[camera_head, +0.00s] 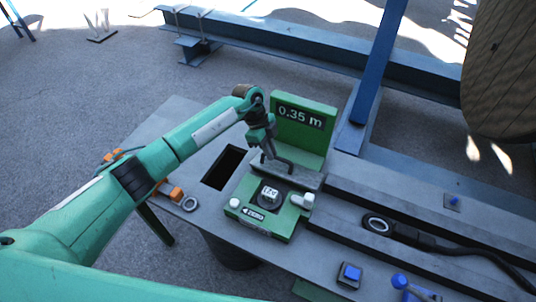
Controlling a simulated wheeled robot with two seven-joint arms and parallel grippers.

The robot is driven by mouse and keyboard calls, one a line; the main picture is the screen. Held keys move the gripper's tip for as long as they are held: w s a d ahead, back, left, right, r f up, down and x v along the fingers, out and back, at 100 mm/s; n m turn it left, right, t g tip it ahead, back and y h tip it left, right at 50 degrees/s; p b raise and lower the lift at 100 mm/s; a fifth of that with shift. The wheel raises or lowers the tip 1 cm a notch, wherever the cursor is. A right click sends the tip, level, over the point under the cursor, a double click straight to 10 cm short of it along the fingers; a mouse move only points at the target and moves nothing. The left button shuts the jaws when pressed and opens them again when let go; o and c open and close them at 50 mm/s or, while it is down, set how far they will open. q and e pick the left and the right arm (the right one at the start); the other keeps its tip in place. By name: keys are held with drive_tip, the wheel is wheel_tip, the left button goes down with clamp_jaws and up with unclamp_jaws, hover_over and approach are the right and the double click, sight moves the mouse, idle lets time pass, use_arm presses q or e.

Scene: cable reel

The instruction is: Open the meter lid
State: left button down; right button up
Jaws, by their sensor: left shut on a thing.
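The green meter (270,222) sits on the grey bench, with a dark round part, a small white marked block (269,196) and a white knob (304,201) on top. Behind it stands an upright green panel (303,124) reading "0.35 m". A grey bar-like part (301,176) lies between panel and meter; I cannot tell whether it is the lid. My left gripper (267,153) reaches down at the back left of the meter, in front of the panel. It is shut on a dark, thin part, perhaps a handle of the lid; the fingers partly hide it. My right gripper is out of view.
A dark rectangular opening (223,167) lies left of the meter. Orange parts and a grey ring (190,204) lie at the bench's left edge. A black cable (470,252) runs along the right. A large wooden reel (505,75) stands back right.

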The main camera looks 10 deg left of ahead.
use_arm(q)
drive_tip(key=shift+w+d+r, duration=0.2)
drive_tip(key=shift+w+r, duration=0.15)
drive_tip(key=shift+w, duration=0.4)
drive_tip(key=shift+w+d+b, duration=0.15)
drive_tip(key=shift+w+b, duration=0.3)
